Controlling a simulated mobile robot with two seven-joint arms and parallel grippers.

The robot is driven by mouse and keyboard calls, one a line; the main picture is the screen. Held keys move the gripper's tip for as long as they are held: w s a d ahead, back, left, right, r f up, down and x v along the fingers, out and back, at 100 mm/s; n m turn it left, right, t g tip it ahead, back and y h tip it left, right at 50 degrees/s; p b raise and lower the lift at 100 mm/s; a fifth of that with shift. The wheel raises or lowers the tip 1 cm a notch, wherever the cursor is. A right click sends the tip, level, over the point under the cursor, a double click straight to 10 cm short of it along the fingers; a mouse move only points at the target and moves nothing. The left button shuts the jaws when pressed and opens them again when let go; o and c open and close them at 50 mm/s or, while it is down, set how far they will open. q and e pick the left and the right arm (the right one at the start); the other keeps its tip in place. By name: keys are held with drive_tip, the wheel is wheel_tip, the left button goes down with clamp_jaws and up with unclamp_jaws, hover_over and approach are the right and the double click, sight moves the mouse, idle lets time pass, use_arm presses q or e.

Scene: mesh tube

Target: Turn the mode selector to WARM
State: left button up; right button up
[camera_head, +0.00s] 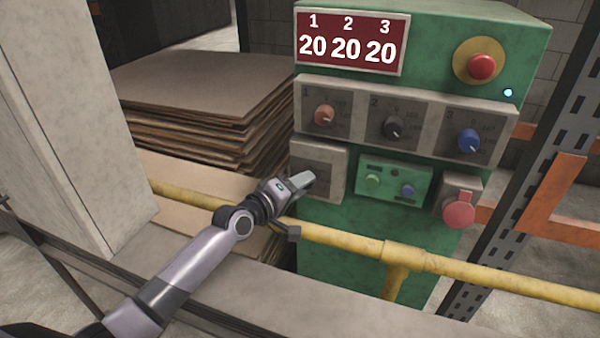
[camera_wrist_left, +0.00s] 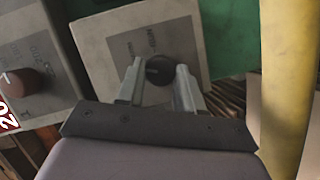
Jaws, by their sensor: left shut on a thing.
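The mode selector is a black round knob (camera_wrist_left: 159,70) on a dark square plate in a pale grey panel (camera_wrist_left: 98,45). In the head view the panel (camera_head: 327,158) sits at the lower left of the green machine, and my gripper hides the knob there. My left gripper (camera_head: 304,180) reaches the panel from the left. In the left wrist view its two fingers (camera_wrist_left: 160,72) are shut on the knob, one on each side. The small labels around the knob are too blurred to read, so I cannot tell its setting. My right gripper is not in view.
A yellow pipe (camera_head: 340,240) runs across below my left gripper. Stacked sheets (camera_head: 200,85) lie left.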

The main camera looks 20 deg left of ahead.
use_arm(q)
drive_tip(key=shift+d+r+m+g+y+p, duration=0.15)
drive_tip(key=shift+m+g+y+p, duration=0.55)
drive_tip(key=shift+m+p, duration=1.45)
drive_tip(key=shift+n+p, duration=0.45)
drive_tip(key=shift+n, duration=0.1)
drive_tip(key=o, duration=1)
drive_tip(key=shift+o, duration=0.2)
drive_tip(key=shift+s, duration=0.1)
drive_tip(key=v, duration=0.7)
drive_tip(key=shift+p, duration=0.4)
drive_tip(key=s+f+m, duration=0.1)
drive_tip(key=s+f, duration=0.2)
drive_tip(key=s+f+m, duration=0.1)
drive_tip(key=s+f, duration=0.1)
drive_tip(key=s, duration=0.2)
drive_tip(key=s+f+m+g+y, duration=0.1)
drive_tip(key=s+f, duration=0.2)
drive_tip(key=shift+s+d+f, duration=0.2)
drive_tip(key=shift+d+f, duration=0.1)
drive_tip(key=shift+d, duration=0.1)
drive_tip(key=s+f+m+g+y, duration=0.1)
drive_tip(key=s+f+m, duration=0.1)
drive_tip(key=s, duration=0.6)
drive_tip(key=s+f+m+g, duration=0.1)
drive_tip(key=s+f+m, duration=0.2)
drive_tip(key=s, duration=0.5)
drive_tip(key=shift+a+f+y, duration=0.25)
drive_tip(key=shift+f+y, duration=0.15)
drive_tip(key=shift+f, duration=0.05)
